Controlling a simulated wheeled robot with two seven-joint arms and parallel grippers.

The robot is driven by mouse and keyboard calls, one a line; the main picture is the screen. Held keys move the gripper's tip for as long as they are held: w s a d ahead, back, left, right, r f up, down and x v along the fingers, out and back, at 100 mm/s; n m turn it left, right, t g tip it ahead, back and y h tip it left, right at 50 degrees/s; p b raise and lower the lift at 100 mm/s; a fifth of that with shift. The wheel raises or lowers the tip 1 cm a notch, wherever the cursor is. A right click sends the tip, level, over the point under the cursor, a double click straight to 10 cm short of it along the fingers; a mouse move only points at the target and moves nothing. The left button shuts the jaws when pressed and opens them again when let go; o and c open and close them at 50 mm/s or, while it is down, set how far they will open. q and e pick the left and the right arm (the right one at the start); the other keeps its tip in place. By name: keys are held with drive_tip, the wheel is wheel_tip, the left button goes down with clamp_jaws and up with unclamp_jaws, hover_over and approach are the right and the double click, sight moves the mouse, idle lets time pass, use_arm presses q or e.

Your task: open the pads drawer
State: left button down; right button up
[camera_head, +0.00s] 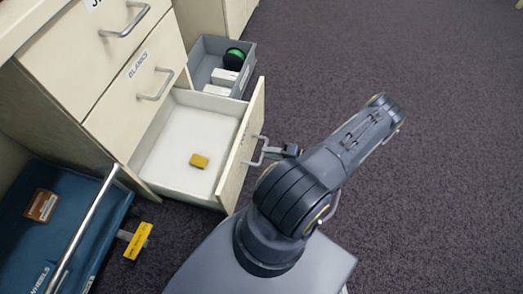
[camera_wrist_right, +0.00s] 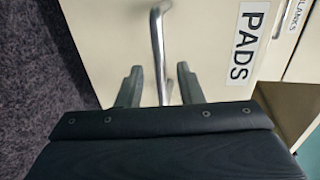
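The pads drawer (camera_head: 190,135) is the bottom drawer of the cream cabinet and stands pulled well out in the head view. A small yellow block (camera_head: 199,160) lies inside it on the white floor. Its front, labelled PADS (camera_wrist_right: 249,45), fills much of the right wrist view. The bar handle (camera_head: 259,151) also shows in the right wrist view (camera_wrist_right: 158,45). My right gripper (camera_head: 279,152) is at this handle. Its two fingers (camera_wrist_right: 160,88) stand apart, one on each side of the bar, with gaps visible. My left gripper is not in view.
The closed blanks drawer (camera_head: 125,95) is above. A grey crate (camera_head: 250,67) with white boxes and a green-black spool stands behind the open drawer. A blue wheels bin (camera_head: 110,215) with a metal bar is at left, a yellow item (camera_head: 138,241) beside it. Carpet at right is clear.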

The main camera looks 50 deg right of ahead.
drive_tip(key=v, duration=0.3)
idle(0.6)
